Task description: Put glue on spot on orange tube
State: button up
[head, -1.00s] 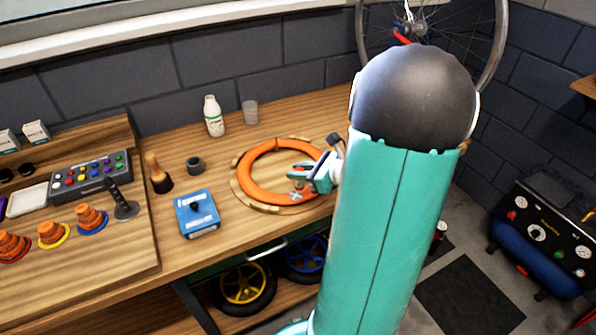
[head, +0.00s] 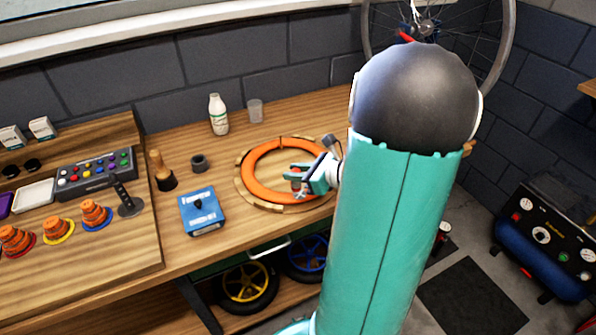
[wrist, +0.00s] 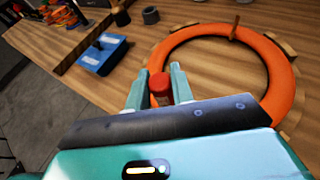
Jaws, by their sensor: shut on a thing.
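The orange tube (head: 262,160) lies as a ring in a round wooden holder on the workbench. It also shows in the wrist view (wrist: 268,57), with a small brownish upright piece (wrist: 234,30) at its far side. My gripper (head: 300,178) is over the ring's near right part. In the wrist view my gripper (wrist: 159,84) is shut on a small red-topped thing (wrist: 159,86). The lower part of that thing is hidden by my gripper. I cannot tell whether it touches the tube. The spot on the tube is not clear to me.
A blue box (head: 201,212) stands left of the ring, with a dark small cylinder (head: 199,163) and a wooden-handled tool (head: 161,171) behind it. A white bottle (head: 218,115) and a clear cup (head: 255,110) stand at the back. Bare bench lies between box and ring.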

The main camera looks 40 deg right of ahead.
jog(key=shift+s+d, duration=0.25)
jog(key=shift+d, duration=0.25)
jog(key=shift+s+d, duration=0.2)
jog(key=shift+d, duration=0.25)
jog(key=shift+a, duration=0.1)
jog(key=shift+w+a, duration=0.4)
jog(key=shift+a, duration=0.4)
jog(key=shift+d, duration=0.1)
jog(key=shift+s+d, duration=0.4)
jog(key=shift+d, duration=0.4)
jog(key=shift+a, duration=0.1)
